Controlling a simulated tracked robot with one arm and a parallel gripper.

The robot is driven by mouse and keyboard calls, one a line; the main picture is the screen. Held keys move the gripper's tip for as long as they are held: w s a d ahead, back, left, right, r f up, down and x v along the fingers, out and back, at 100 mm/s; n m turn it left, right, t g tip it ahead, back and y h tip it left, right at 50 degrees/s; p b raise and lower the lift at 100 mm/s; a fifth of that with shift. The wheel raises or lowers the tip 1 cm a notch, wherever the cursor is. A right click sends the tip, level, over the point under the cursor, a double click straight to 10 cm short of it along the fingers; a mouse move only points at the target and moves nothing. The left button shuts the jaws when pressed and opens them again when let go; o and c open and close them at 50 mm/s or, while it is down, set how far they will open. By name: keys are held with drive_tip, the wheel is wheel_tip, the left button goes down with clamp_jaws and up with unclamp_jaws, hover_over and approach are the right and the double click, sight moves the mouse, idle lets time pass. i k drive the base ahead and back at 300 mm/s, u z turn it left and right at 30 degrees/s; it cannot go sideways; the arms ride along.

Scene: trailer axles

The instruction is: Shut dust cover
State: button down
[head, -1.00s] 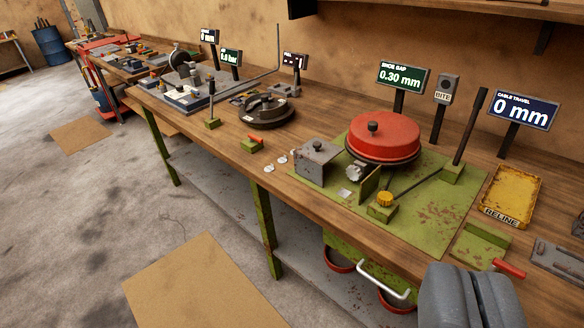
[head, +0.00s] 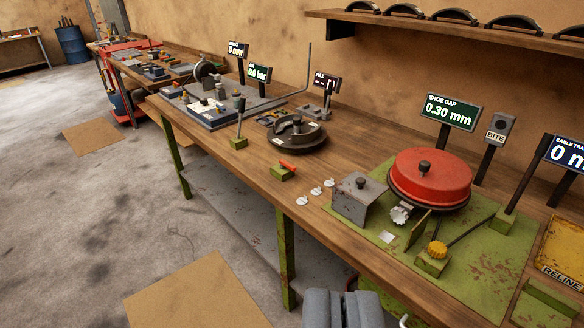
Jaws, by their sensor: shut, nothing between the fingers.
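On the green base plate (head: 470,275) stands a red drum (head: 430,172) with a dark knob on top. In front of it is a small pale toothed wheel (head: 400,215). A small olive flap (head: 418,230) stands upright beside the wheel, apart from it as far as I can see; it may be the dust cover, but no label shows. A grey box with a dark knob (head: 358,196) stands left of the wheel. My gripper (head: 343,308) is at the bottom edge, its grey fingers shut and empty, nearer to me than the bench and away from the flap.
A yellow knob (head: 437,249) on a green block and a thin rod stand right of the flap. The shoe gap display (head: 450,112) reads 0.30 mm. A wall shelf (head: 460,30) overhangs the back. Floor left of the bench is mostly open.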

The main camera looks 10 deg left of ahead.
sight(352, 196)
drive_tip(key=i, duration=1.3)
drive_tip(key=z, duration=0.75)
